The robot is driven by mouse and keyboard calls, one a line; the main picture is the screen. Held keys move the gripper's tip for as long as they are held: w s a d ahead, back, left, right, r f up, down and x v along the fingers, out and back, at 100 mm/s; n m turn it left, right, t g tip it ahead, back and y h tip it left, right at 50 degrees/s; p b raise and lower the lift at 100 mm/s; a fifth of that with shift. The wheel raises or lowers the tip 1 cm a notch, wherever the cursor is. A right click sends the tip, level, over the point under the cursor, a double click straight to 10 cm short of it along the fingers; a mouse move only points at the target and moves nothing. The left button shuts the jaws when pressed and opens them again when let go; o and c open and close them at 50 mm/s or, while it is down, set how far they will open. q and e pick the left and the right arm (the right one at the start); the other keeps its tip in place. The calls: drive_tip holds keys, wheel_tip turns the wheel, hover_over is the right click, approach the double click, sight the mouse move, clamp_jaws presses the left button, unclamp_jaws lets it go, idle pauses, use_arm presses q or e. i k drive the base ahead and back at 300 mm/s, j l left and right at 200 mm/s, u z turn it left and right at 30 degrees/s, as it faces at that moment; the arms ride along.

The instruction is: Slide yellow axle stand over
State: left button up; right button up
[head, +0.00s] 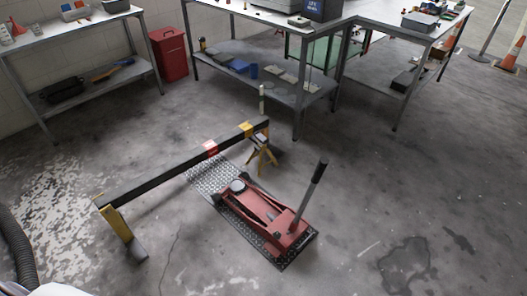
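One yellow axle stand (262,158) stands on the concrete floor under the far right end of a long black beam (165,172). A second yellow stand (117,225) stands under the beam's near left end; its far legs are partly hidden. The beam has red and yellow marks near its far end. A red floor jack (268,218) with an upright dark handle sits on a metal tread plate (200,179) just right of the beam. Neither of my grippers shows in the head view.
Workbenches with lower shelves line the back, including one at the left (95,80) and one at the centre (265,88). A red bin (169,55) stands between them. An orange cone (512,55) stands far right. A black ribbed hose (15,250) lies lower left. Floor at right is clear.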

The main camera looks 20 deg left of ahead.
sight(259, 149)
drive_tip(key=i+l+z, duration=0.45)
drive_tip(key=l, duration=0.2)
drive_tip(key=i+l+z, duration=0.4)
drive_tip(key=i, duration=0.2)
drive_tip(key=i+l, duration=0.1)
drive_tip(key=i, duration=0.35)
drive_tip(key=i+l, duration=0.15)
drive_tip(key=i, duration=0.3)
drive_tip(key=i+l+u, duration=0.1)
drive_tip(key=i, duration=0.35)
drive_tip(key=i+j+u, duration=0.1)
drive_tip(key=i+u, duration=0.55)
drive_tip(key=u, duration=0.15)
drive_tip(key=i+u, duration=0.4)
drive_tip(key=i+l+u, duration=0.2)
drive_tip(key=u, duration=0.2)
drive_tip(key=i+j+u, duration=0.15)
drive_tip(key=i+u, duration=0.6)
drive_tip(key=i, duration=0.15)
drive_tip(key=i+j, duration=0.25)
drive_tip(key=i, duration=0.15)
drive_tip(key=l+z, duration=0.05)
